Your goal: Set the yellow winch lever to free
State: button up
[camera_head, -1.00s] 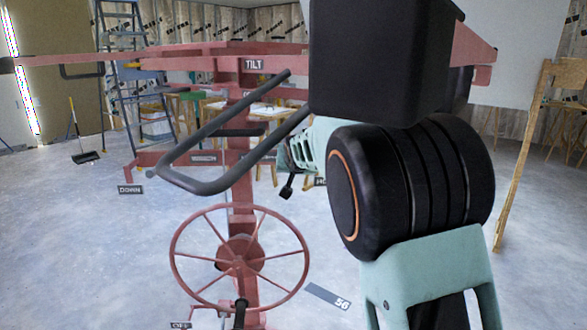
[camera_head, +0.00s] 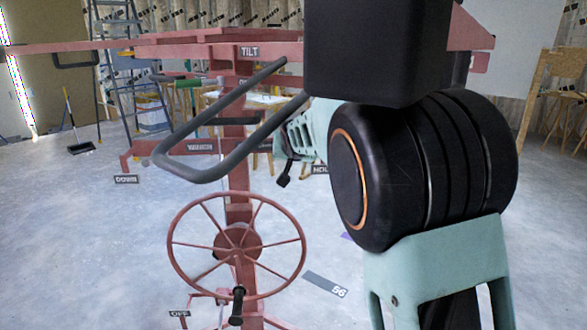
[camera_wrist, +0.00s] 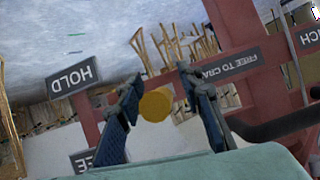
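The yellow winch lever shows in the wrist view as a round yellow knob (camera_wrist: 155,105), seen nearly end on. My gripper (camera_wrist: 161,82) is open, with one dark finger on each side of the knob. The knob looks close to the left finger, with a gap to the right finger; I cannot tell whether it touches or how deep it sits. An upside-down HOLD label (camera_wrist: 74,78) is at the left, and a partly hidden label ending in "EE" (camera_wrist: 84,160) is below it.
The red lift frame (camera_head: 238,150) carries a large handwheel (camera_head: 236,247) and a grey bar handle (camera_head: 205,165) close to my arm. A FREE TO CRANK label (camera_wrist: 228,66) is at the right in the wrist view. A ladder (camera_head: 125,60) stands behind; open floor lies at the left.

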jog(key=v, duration=0.3)
jog(key=f+v, duration=0.1)
jog(key=v, duration=0.1)
jog(key=shift+s, duration=0.45)
jog(key=s+d, duration=0.1)
jog(key=s, duration=0.8)
jog(key=shift+s+d, duration=0.1)
jog(key=shift+d, duration=0.05)
jog(key=shift+c, duration=0.3)
